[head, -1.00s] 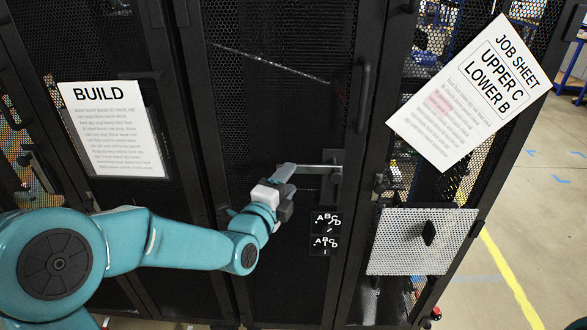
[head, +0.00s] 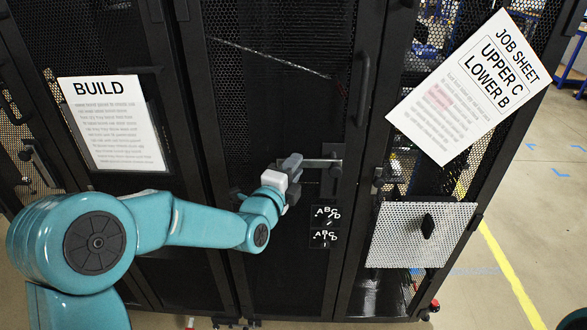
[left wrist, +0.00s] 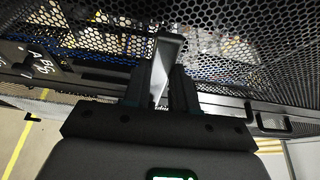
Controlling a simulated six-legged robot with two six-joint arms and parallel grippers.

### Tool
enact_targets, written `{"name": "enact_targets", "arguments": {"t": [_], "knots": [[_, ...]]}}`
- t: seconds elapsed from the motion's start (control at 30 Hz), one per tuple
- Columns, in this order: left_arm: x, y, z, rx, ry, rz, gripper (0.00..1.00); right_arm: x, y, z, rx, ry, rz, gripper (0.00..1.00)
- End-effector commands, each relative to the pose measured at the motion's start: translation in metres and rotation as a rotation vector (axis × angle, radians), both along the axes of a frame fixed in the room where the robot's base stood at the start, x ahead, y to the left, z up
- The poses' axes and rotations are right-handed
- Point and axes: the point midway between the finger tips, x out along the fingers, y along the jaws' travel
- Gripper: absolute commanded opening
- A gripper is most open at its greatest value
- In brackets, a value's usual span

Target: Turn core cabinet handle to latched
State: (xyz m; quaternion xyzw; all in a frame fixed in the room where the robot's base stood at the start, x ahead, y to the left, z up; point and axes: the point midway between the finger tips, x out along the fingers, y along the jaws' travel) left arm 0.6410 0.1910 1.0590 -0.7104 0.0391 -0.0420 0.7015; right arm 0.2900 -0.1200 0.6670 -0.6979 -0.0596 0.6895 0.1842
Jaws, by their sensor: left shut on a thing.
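The core cabinet handle (head: 318,163) is a light metal bar on the dark middle door in the head view. It sticks out roughly level to the left of its dark mounting plate (head: 334,172). My left gripper (head: 292,164) is at the bar's free left end and shut on it. In the left wrist view the pale handle (left wrist: 165,58) stands between the two dark fingers of the left gripper (left wrist: 159,84). The fingers partly hide its lower part. My right gripper is not in view.
Two lettered dial labels (head: 325,226) sit on the door below the handle. A vertical door pull (head: 362,88) is above right. A BUILD sheet (head: 112,125) hangs left, a JOB SHEET (head: 468,85) right. A perforated panel (head: 400,240) with a black knob is at lower right.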

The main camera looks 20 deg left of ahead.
Motion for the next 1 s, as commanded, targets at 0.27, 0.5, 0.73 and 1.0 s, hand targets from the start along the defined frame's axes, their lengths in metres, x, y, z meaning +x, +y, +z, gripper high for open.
{"name": "enact_targets", "arguments": {"t": [0.27, 0.5, 0.73, 1.0], "knots": [[0.0, -0.001, -0.021, -0.103, -0.033, 0.0, 0.0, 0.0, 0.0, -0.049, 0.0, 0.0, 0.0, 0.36], [0.001, -0.005, -0.044, -0.294, -0.089, -0.002, 0.0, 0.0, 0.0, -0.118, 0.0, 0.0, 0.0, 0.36], [0.004, -0.014, -0.06, -0.506, -0.148, -0.003, 0.0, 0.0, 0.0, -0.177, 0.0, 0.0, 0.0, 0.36], [0.008, -0.029, -0.077, -0.753, -0.215, -0.003, 0.0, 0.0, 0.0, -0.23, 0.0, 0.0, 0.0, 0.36]]}}
